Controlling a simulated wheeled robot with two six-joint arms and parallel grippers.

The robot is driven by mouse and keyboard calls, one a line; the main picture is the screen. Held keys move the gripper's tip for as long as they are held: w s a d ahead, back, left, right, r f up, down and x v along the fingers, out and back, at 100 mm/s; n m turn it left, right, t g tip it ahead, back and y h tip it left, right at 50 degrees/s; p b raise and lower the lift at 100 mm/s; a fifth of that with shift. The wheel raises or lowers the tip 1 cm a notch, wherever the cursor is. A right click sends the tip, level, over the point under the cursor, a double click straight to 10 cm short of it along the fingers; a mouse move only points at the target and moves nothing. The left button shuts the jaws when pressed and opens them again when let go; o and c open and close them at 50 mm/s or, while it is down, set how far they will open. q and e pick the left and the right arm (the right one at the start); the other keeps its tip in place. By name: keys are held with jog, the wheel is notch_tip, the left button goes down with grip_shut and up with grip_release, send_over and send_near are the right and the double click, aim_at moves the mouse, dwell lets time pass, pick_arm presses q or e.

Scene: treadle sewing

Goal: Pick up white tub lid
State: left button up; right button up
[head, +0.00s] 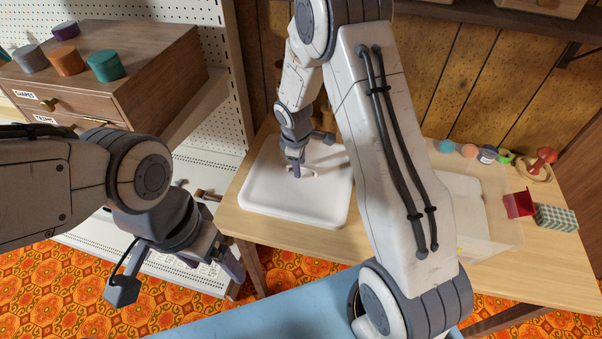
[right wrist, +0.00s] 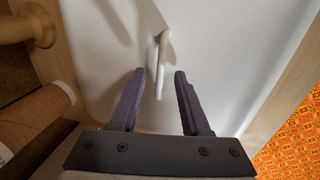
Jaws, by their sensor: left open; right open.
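The white tub lid (head: 280,208) is a rounded square lying flat at the left of the wooden table. It has a thin raised handle, which shows in the right wrist view (right wrist: 161,60) near its middle. My right gripper (head: 298,170) points down over the lid. Its fingers (right wrist: 159,88) are open, and the handle's near end lies between them, closer to the left finger. Whether the fingers touch the lid cannot be told. My left gripper (head: 180,278) is open and empty, in front of the table's left side, away from the lid.
A clear bin (head: 490,243) stands right of the lid, partly behind my right arm. A red box (head: 518,204), a green checked box (head: 556,217) and small spools lie further right. A wooden drawer cabinet (head: 150,68) with colored tins is at the left. A wooden wall stands behind.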

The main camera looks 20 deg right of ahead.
jog(key=shift+f, duration=0.2)
grip_shut()
dwell(1.3)
